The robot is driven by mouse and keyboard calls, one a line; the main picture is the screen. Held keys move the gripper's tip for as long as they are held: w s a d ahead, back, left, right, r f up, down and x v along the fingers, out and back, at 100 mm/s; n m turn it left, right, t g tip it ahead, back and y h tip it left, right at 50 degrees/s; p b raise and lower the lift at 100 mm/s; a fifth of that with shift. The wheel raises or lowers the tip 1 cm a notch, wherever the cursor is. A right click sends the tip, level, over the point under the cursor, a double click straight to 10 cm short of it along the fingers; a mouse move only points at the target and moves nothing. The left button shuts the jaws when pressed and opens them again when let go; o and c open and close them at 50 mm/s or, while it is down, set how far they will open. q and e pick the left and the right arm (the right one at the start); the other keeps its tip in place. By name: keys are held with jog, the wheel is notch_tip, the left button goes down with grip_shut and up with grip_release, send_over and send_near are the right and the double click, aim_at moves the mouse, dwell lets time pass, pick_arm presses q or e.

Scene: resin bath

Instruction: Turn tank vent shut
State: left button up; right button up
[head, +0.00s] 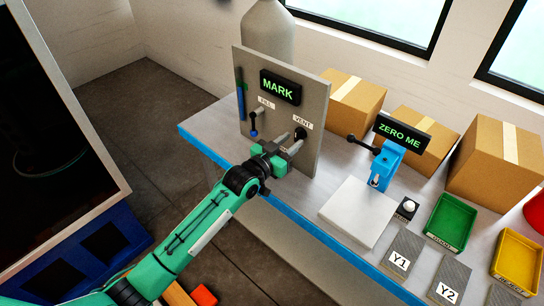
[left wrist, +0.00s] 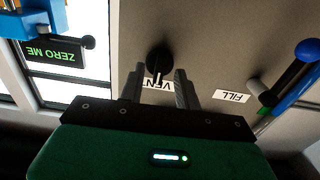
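The vent valve (head: 301,132) is a dark knob on the grey upright panel (head: 313,105), beside the VENT label. My left gripper (head: 290,142) is at the panel, right in front of this valve. In the left wrist view the black vent knob (left wrist: 158,62) shows between and just beyond my two grey fingers (left wrist: 160,82), with a short stem pointing down between them. The fingers stand apart, with a gap on each side of the knob, and hold nothing. The VENT label is partly hidden behind the fingers. My right gripper is not in view.
The fill valve (head: 254,124) with its blue-tipped lever is left of the vent. A MARK display (head: 280,87) sits above. To the right are a blue stand with a ZERO ME display (head: 400,133), a white plate (head: 356,212), a green tray (head: 450,222) and cardboard boxes (head: 356,98).

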pick_arm(q)
jog(key=b+v, duration=0.2)
jog(key=v, duration=1)
jog(key=shift+s, duration=0.2)
jog(key=shift+a, duration=0.1)
